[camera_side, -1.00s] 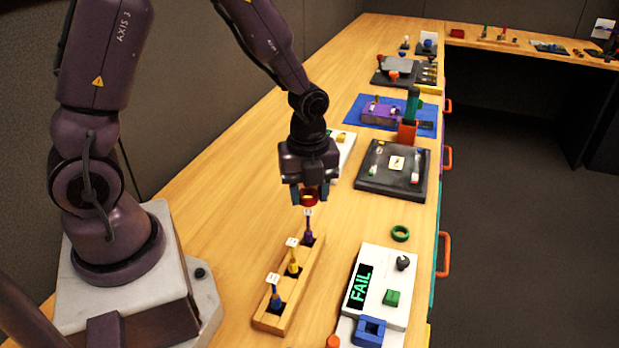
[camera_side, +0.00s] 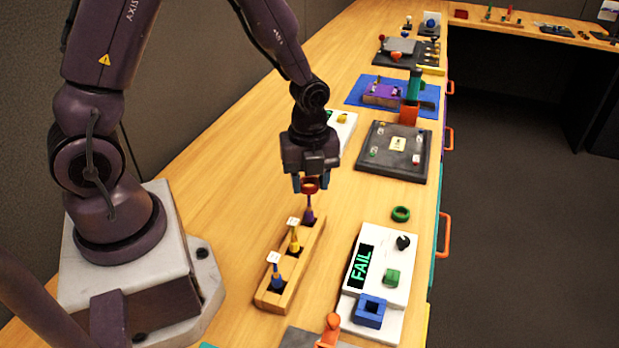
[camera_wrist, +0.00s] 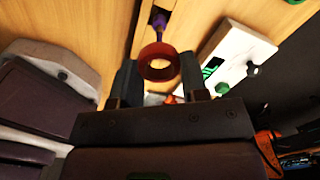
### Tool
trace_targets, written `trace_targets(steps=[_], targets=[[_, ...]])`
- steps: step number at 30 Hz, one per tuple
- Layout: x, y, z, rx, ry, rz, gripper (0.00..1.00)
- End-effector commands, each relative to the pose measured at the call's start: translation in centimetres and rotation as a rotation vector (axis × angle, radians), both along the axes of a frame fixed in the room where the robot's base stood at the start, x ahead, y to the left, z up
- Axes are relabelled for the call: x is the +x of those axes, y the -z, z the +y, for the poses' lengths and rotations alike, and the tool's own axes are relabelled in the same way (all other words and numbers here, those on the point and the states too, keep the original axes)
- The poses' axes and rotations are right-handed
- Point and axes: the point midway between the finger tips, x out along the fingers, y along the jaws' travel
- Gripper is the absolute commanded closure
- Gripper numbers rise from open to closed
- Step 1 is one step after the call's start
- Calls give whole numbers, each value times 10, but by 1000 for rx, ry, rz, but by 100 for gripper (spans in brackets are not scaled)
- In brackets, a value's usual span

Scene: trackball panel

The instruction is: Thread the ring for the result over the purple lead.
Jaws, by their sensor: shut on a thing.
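My gripper (camera_side: 310,184) is shut on a red ring (camera_side: 311,186), which also shows between the fingers in the wrist view (camera_wrist: 158,73). The purple lead (camera_side: 309,212) stands upright at the far end of a wooden rack (camera_side: 272,299), directly below the ring. Its tagged top is hidden by the ring or fingers, so I cannot tell whether the ring is around it. A yellow lead (camera_side: 294,240) and a blue lead (camera_side: 276,272) with white tags stand nearer. A green ring (camera_side: 401,213) lies on the table. The display (camera_side: 362,266) reads FAIL.
A dark board (camera_side: 371,172) lies farther back.

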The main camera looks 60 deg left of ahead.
Motion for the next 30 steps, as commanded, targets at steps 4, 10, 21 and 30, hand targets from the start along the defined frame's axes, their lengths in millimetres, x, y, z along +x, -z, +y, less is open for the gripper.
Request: trace_targets(steps=[4,10,21,30], targets=[[0,0,0,0,1,0,81],[0,0,0,0,0,0,81],[0,5,0,0,0,1,81],[0,13,0,0,0,1,81]])
